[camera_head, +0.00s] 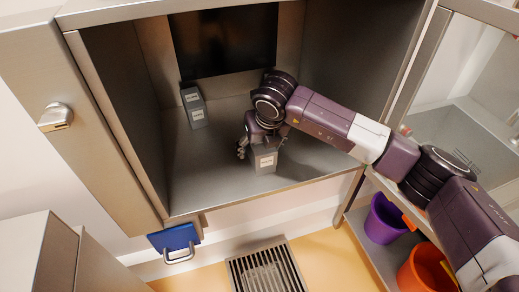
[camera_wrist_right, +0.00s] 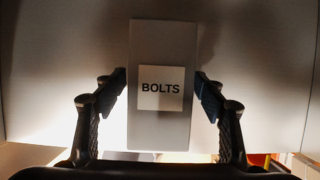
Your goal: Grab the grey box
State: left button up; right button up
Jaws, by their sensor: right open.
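A grey box (camera_head: 264,163) with a white label stands near the front of the steel cabinet's floor (camera_head: 225,180). In the right wrist view the grey box (camera_wrist_right: 160,40) fills the middle, and its label reads BOLTS. My right gripper (camera_head: 260,143) reaches in from the right and is at the box. In the wrist view my right gripper (camera_wrist_right: 161,92) is open, with one finger on each side of the box and a gap showing on both sides. The gripper partly hides the box in the head view. My left gripper is not in view.
Other grey labelled boxing (camera_head: 194,106) stands at the back left of the cabinet. The cabinet's side walls and front edge (camera_head: 265,203) surround the arm. A purple bucket (camera_head: 385,220) and an orange bucket (camera_head: 424,270) sit lower right. The cabinet's front left floor is clear.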

jog(key=shift+f, duration=0.15)
dwell(0.5)
jog(key=c, duration=1.4)
